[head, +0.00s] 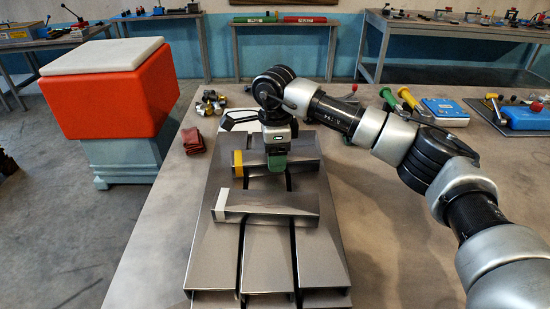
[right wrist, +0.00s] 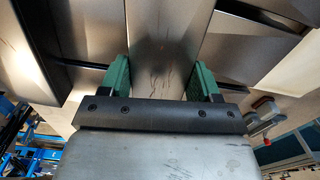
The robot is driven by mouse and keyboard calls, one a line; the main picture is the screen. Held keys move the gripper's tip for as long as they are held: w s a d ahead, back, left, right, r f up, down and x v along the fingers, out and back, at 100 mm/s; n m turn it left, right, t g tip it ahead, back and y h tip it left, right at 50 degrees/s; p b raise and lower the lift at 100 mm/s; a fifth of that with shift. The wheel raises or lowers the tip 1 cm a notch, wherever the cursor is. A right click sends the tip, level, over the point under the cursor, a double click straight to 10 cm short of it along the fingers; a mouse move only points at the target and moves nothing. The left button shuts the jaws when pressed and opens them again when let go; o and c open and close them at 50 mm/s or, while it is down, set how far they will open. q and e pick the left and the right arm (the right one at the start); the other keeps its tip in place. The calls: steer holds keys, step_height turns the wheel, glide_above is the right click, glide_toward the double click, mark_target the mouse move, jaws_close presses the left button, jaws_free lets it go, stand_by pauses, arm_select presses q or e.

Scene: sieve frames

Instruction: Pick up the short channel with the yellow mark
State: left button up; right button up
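The short channel with the yellow mark (head: 238,164) lies crosswise on top of several long grey channels (head: 217,260). My right gripper (head: 277,163) is down at its middle, with green fingers. In the right wrist view a grey channel (right wrist: 163,45) runs between the two fingers (right wrist: 160,82), which sit close along its sides. I cannot tell whether they press on it. The yellow mark is not visible in that view. Another short channel, with a white mark (head: 220,203), lies parallel and nearer to me. My left gripper is not in view.
A dark red cloth-like item (head: 193,141) and small metal parts (head: 210,102) lie left of the channels. A blue device (head: 446,111) and yellow-handled tools (head: 408,98) are at the back right. An orange-red box (head: 110,95) stands left of the table. Table (head: 160,240) is bare at front left.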

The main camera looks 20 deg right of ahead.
steer(key=c, duration=0.9)
steer(key=shift+w+r, duration=0.1)
jaws_close()
steer(key=shift+r, duration=0.15)
